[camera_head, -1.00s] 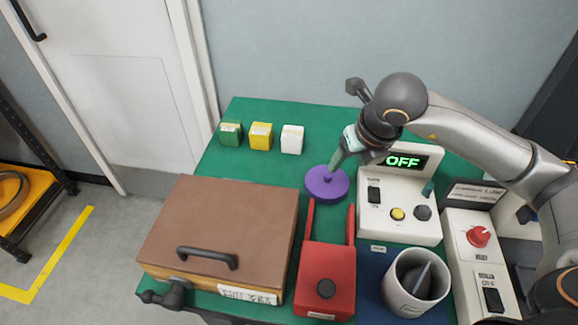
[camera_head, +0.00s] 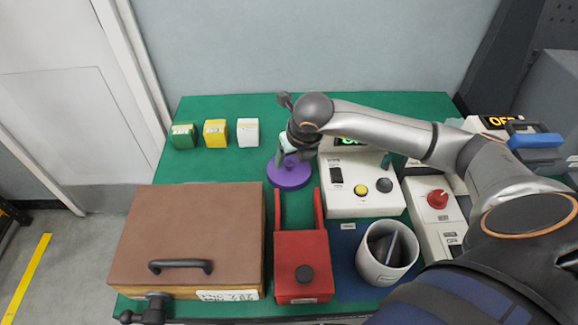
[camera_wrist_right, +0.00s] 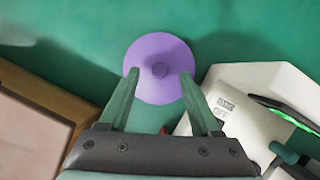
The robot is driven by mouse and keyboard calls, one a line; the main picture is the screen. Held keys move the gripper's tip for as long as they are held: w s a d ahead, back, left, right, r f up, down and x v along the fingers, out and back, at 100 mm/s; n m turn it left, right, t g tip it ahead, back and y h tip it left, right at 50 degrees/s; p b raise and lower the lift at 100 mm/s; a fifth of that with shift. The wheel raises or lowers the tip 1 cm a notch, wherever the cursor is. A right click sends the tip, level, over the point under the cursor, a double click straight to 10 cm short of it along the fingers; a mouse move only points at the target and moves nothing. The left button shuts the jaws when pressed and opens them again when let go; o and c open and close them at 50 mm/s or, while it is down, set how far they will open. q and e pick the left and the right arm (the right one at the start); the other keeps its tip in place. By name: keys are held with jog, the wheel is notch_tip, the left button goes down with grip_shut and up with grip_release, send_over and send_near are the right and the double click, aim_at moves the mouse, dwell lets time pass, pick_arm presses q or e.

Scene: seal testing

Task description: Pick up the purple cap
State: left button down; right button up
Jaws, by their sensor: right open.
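The purple cap (camera_head: 289,173) is a flat round disc with a small knob on top, lying on the green table left of the white display box. In the right wrist view the purple cap (camera_wrist_right: 160,66) lies ahead of the fingertips, its knob between their lines. My right gripper (camera_wrist_right: 158,74) is open, with nothing held between its two green fingers. In the head view my right gripper (camera_head: 284,156) is over the cap's far part, and the wrist hides some of it. I cannot tell whether the fingers touch the cap. My left gripper is not in view.
A red fixture with two prongs (camera_head: 301,262) stands just in front of the cap. The white box (camera_head: 360,180) is close on its right. A brown lidded case (camera_head: 190,230) is at front left. Green (camera_head: 184,135), yellow (camera_head: 215,133) and white (camera_head: 248,132) blocks stand behind left. A grey cup (camera_head: 386,262) is at right.

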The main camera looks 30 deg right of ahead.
aim_at(289, 168)
jog(key=shift+x, duration=1.2)
grip_shut()
